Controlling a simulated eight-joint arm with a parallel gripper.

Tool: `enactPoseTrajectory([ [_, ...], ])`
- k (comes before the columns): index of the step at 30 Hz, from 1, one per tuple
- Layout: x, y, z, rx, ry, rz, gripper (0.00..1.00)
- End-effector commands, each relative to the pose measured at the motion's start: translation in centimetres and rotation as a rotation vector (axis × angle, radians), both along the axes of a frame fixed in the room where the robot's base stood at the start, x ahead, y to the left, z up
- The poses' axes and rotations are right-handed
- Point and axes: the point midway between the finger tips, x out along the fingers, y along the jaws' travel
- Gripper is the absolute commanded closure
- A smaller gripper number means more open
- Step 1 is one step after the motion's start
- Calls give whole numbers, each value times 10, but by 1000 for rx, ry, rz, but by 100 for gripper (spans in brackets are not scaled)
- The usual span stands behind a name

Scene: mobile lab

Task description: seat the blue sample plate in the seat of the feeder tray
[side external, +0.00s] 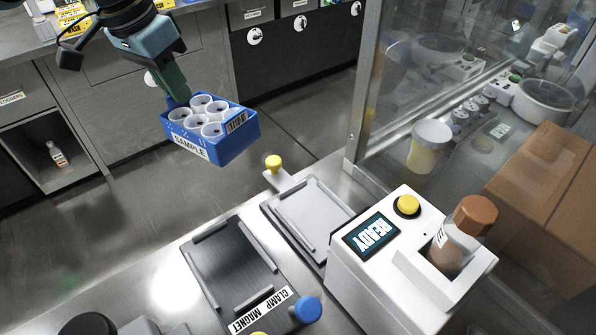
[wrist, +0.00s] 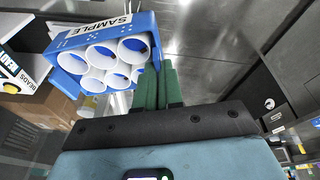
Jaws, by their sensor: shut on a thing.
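The blue sample plate (side external: 225,149) is a blue block holding several white cups, with a "SAMPLE" label. My gripper (side external: 180,94) is shut on its edge and holds it in the air, slightly tilted. In the wrist view the green fingers (wrist: 160,88) grip the side of the plate (wrist: 143,28). A light grey tray (side external: 312,216) with low rails and a yellow knob, apparently the feeder tray, lies on the bench beside the white "READY" machine. Its seat looks empty. The plate is above and to the left of this tray, clear of it.
The white machine (side external: 385,262) with a brown-capped bottle (side external: 463,235) stands right of the tray. A dark plate (side external: 228,262) labelled "CLAMP MAGNET", with rails and a blue knob, lies left of it. A clear panel (side external: 425,70) rises behind. Open floor lies beneath the held plate.

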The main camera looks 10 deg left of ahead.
Motion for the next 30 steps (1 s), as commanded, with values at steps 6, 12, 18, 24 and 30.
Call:
enactPoseTrajectory([
  [6, 5, -95, -13, 25, -15, -162, 100],
  [12, -4, -155, -26, 39, -28, -262, 100],
  [18, -11, -180, -35, 45, -34, -305, 100],
  [24, -12, -182, -63, 46, -34, -307, 100],
  [30, -12, -182, -88, 46, -34, -307, 100],
])
